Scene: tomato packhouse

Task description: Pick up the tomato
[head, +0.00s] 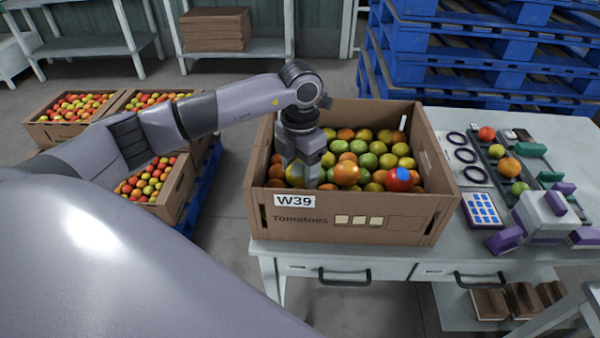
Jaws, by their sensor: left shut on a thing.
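A cardboard box (352,230) marked W39 and Tomatoes stands on the table, filled with green, yellow and orange tomatoes (368,160). My left gripper (303,178) reaches down into the left side of the box, fingers pointing down. It is shut on a yellow tomato (294,175), mostly hidden by the fingers, still down among the others. An orange tomato (347,173) lies just right of the fingers. A red tomato with a blue patch (398,179) lies near the box's front right.
On the table (455,240) right of the box lie dark rings (465,155), a tray with several tomatoes (508,167), a blue-and-white card (482,210) and a white-and-purple device (545,215). The box walls stand close around my left gripper. Blue pallets (480,75) are stacked behind.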

